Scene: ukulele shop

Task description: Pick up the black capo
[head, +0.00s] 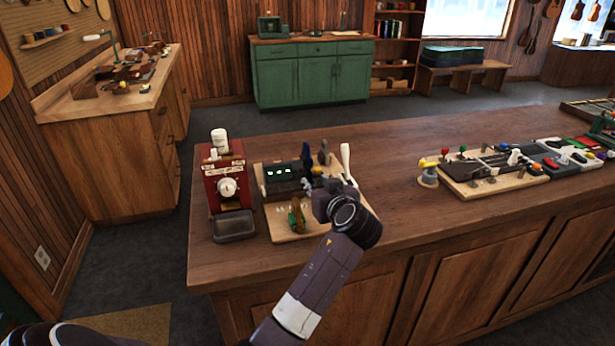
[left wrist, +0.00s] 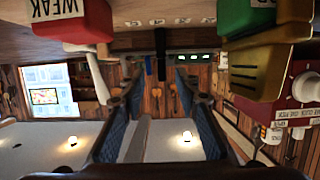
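The black capo (left wrist: 160,54) appears as a dark upright piece at the board edge in the left wrist view, which is upside down. In the head view, a dark upright piece (head: 306,153) at the back of the wooden board looks like the same capo. My left gripper (left wrist: 158,83) is open, with its two fingers spread and the capo seen between the tips. Nothing is held, and I cannot tell how far the capo is from the tips. In the head view the left gripper (head: 318,188) reaches over the board, its fingers partly hidden. My right gripper is not in view.
A dark box with green lights (head: 283,172) and a green-gold piece (head: 297,217) share the board (head: 285,238). A blue piece (head: 323,153) stands beside the capo. A red machine (head: 225,178) is left. A red block marked WEAK (left wrist: 72,22) is close.

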